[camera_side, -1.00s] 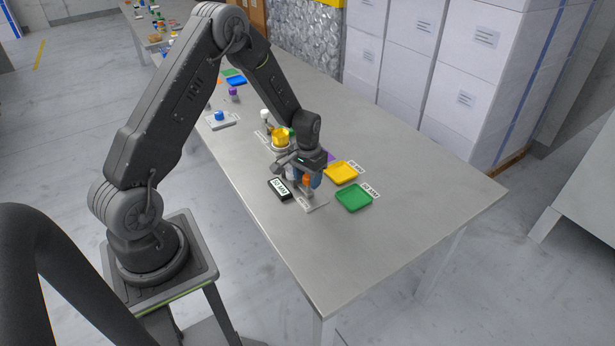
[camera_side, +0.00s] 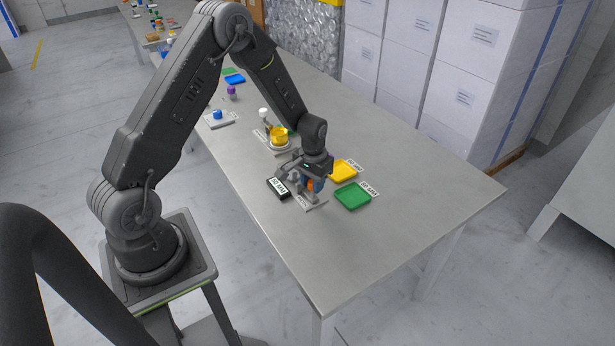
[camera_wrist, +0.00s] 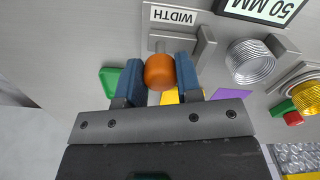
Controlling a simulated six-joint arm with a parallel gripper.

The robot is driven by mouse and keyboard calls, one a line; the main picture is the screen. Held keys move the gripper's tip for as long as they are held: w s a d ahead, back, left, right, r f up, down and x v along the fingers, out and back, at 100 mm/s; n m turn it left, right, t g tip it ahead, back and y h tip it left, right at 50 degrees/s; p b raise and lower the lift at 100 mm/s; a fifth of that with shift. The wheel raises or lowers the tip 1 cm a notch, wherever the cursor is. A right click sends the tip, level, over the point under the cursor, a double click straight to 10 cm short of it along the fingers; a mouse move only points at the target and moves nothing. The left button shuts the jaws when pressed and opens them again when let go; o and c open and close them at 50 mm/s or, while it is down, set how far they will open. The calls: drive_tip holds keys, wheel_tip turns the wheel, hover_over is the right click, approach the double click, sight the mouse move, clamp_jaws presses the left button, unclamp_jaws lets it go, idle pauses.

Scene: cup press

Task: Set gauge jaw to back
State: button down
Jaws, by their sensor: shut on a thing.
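My gripper (camera_wrist: 160,80) has its blue fingers on either side of an orange knob (camera_wrist: 160,72) and is shut on it. The knob sits on the grey gauge jaw (camera_wrist: 203,48), beside the label reading WIDTH (camera_wrist: 173,15). A ribbed silver cylinder (camera_wrist: 249,62) stands between this jaw and another grey block (camera_wrist: 283,46); I cannot tell whether the jaw touches it. The gauge display (camera_wrist: 262,8) reads 50 MM. In the side view, my gripper (camera_side: 312,184) is low over the gauge and partly hides it; the black display (camera_side: 278,189) lies to its left.
A green tray (camera_side: 352,196) and a yellow tray (camera_side: 343,170) lie right of my gripper. A purple tray (camera_wrist: 232,95) shows in the wrist view. A yellow cup (camera_side: 279,136) stands behind on a round base. The table's front right is clear.

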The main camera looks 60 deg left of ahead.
drive_tip(key=c, duration=0.8)
unclamp_jaws()
drive_tip(key=shift+d, duration=0.25)
drive_tip(key=shift+a, duration=0.1)
wheel_tip(320, 180, up, 14)
drive_tip(key=shift+f, duration=0.1)
drive_tip(key=s+d+r+m+t, duration=0.1)
drive_tip(key=s+d+r+t, duration=0.1)
drive_tip(key=s+d+r, duration=0.45)
drive_tip(key=s+d+r+m+t, duration=0.15)
drive_tip(key=s+d+r, duration=0.25)
drive_tip(key=s+r, duration=0.4)
drive_tip(key=s+d, duration=0.1)
drive_tip(key=s, duration=0.1)
drive_tip(key=s+d+r+t, duration=0.1)
drive_tip(key=s, duration=0.1)
drive_tip(key=s+d+r+m+t, duration=0.1)
drive_tip(key=s, duration=0.2)
drive_tip(key=shift+d, duration=0.2)
